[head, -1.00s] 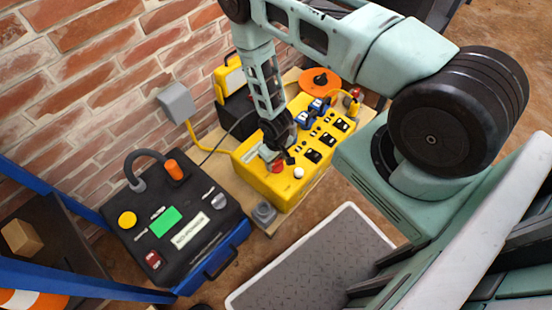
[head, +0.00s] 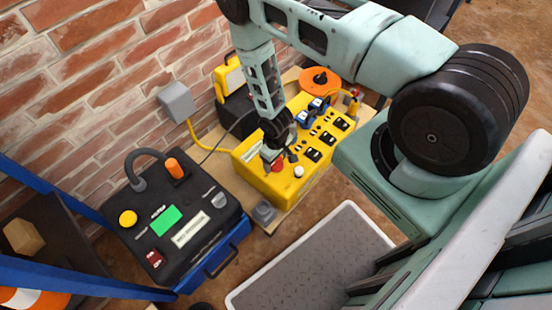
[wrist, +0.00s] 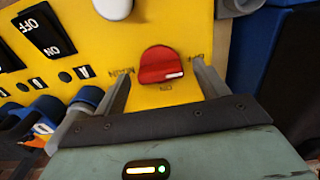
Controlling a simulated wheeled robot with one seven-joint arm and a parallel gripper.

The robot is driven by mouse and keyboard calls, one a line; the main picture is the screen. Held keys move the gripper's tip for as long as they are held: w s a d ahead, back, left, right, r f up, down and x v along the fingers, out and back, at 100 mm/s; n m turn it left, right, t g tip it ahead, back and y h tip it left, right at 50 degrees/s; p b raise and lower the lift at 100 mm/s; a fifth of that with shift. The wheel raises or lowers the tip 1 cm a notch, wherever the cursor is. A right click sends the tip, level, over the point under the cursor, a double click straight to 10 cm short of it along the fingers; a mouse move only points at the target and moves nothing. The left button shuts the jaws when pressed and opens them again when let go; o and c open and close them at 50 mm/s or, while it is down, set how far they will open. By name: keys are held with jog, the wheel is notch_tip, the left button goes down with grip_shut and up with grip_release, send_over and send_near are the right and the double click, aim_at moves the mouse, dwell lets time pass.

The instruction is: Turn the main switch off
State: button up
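The main switch is a red rotary knob (wrist: 161,64) on a yellow panel box (wrist: 175,25). A short white mark shows on the knob's lower right edge. In the wrist view my gripper (wrist: 162,72) is open, one finger on each side of the knob, with yellow panel visible between knob and fingers. In the head view my gripper (head: 270,156) is over the near left end of the yellow box (head: 268,185). The red knob (head: 277,166) shows just beside it.
A white knob (head: 299,171), black rocker switches (head: 313,155) and blue plugs (head: 303,119) are on the same box. A black-topped blue test unit (head: 176,229) stands at left. A grey wall socket (head: 177,100) and brick wall are behind. An orange reel (head: 320,80) lies beyond.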

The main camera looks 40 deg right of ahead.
notch_tip(320, 180, up, 17)
jog(key=p, duration=0.4)
jog(key=shift+r, duration=0.2)
dwell(0.5)
jog(key=s+a+r+n+y, duration=0.1)
jog(key=a+r, duration=0.6)
jog(key=r, duration=0.3)
jog(key=s+a+r+n, duration=0.1)
jog(key=a+r, duration=0.5)
jog(key=r, duration=0.5)
jog(key=s+a+r+n, duration=0.2)
jog(key=s+r, duration=0.5)
jog(key=s+a+r+n, duration=0.1)
jog(key=s+a+r, duration=0.2)
jog(key=s+r, duration=0.3)
notch_tip(320, 180, up, 19)
jog(key=s+p, duration=0.1)
jog(key=p, duration=1.7)
jog(key=shift+d, duration=0.25)
